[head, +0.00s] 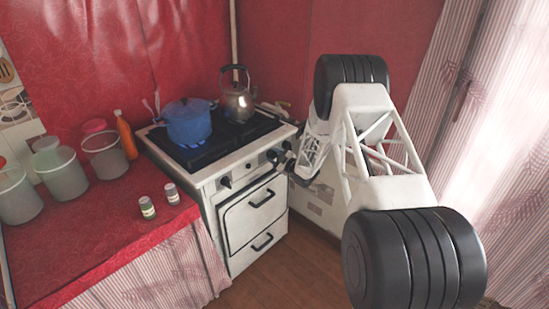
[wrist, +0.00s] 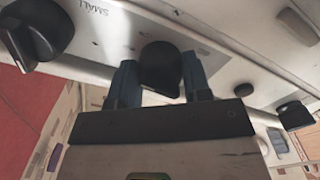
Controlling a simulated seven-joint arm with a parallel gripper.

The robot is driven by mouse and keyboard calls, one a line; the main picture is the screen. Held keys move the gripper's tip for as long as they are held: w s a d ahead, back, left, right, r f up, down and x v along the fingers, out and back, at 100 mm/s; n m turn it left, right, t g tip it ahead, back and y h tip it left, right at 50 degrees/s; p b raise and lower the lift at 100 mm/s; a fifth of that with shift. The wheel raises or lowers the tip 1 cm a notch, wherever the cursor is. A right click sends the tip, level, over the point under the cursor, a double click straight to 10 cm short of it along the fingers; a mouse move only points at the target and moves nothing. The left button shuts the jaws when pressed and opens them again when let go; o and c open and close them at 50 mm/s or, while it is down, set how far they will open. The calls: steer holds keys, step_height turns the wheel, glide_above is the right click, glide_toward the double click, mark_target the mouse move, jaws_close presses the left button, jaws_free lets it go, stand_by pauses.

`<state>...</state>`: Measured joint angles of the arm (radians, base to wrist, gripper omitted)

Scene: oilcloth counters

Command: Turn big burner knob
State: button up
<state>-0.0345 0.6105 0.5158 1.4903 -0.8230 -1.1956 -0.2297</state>
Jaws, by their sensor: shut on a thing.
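The white stove (head: 213,176) has black knobs along its front panel. In the wrist view, one black rounded knob (wrist: 161,70) sits between the two blue-grey fingers of my gripper (wrist: 160,82), which is shut on it. The label of this knob is not readable. In the head view, my gripper (head: 285,161) is at the right end of the stove front, where my arm partly hides the panel. Another black knob (wrist: 36,30) stands to the left in the wrist view, with the word SMALL printed between it and the held knob.
A further black knob (wrist: 295,114) and a small round button (wrist: 243,90) lie to the right of my gripper. A blue pot (head: 187,122) and a metal kettle (head: 237,103) stand on the stove top. Jars and an orange bottle (head: 126,135) stand on the red counter (head: 95,220).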

steer(key=shift+n, duration=0.5)
steer(key=o, duration=0.9)
steer(key=shift+r+m, duration=0.1)
steer(key=shift+m, duration=0.3)
